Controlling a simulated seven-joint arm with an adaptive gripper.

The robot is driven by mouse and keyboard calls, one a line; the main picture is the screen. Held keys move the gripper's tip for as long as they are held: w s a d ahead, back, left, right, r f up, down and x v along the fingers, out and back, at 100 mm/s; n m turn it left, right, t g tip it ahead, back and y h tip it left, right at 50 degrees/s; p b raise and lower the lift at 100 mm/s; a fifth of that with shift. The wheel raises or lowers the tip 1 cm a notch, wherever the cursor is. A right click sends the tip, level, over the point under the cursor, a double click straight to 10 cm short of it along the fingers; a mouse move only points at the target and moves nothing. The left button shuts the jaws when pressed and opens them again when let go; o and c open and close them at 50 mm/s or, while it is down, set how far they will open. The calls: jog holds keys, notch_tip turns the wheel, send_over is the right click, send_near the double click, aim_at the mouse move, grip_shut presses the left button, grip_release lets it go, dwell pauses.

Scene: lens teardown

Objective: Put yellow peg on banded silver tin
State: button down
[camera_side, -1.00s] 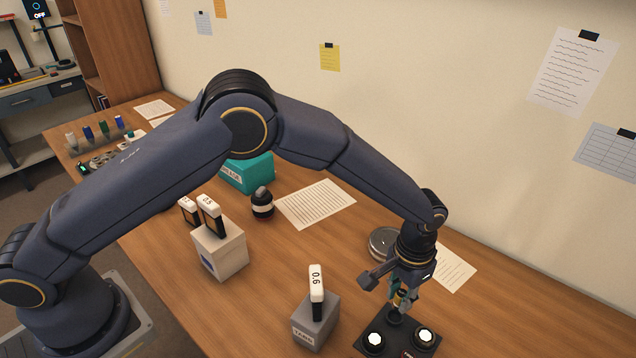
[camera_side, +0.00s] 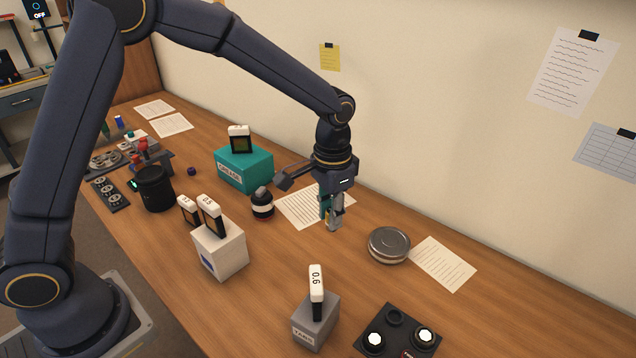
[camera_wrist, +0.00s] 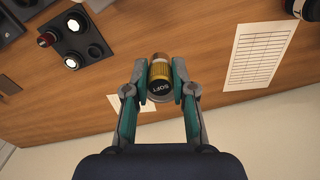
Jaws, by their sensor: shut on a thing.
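My gripper (camera_side: 334,222) is shut on the yellow peg (camera_wrist: 160,72), which shows between the fingertips in the wrist view. The peg has a yellow band and a dark end with white lettering. In the side view only a sliver of the peg shows between the fingers. They are above the table, left of the silver tin (camera_side: 389,247). The tin is round, low and lidded, and stands on the table apart from the gripper. In the wrist view the peg and fingers cover most of what lies behind them.
A grey block (camera_side: 316,322) bears a 0.6 tag. A white box (camera_side: 221,250), teal box (camera_side: 244,170) and banded bottle (camera_side: 262,207) stand left.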

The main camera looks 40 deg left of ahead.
jog(key=w+d+f, duration=0.1)
jog(key=w+f, duration=0.2)
jog(key=w, duration=0.1)
jog(key=w+f, duration=0.3)
jog(key=w, duration=0.1)
jog(key=w+d+f, duration=0.1)
jog(key=w+f, duration=0.2)
jog(key=w, duration=0.2)
jog(key=shift+d+f, duration=0.15)
jog(key=shift+d, duration=0.2)
jog(key=shift+w+f, duration=0.15)
jog(key=shift+w+d+f, duration=0.1)
jog(key=shift+f, duration=1.55)
jog(key=shift+f, duration=0.1)
jog(key=c, duration=1)
grip_release()
jog(key=shift+o, duration=0.2)
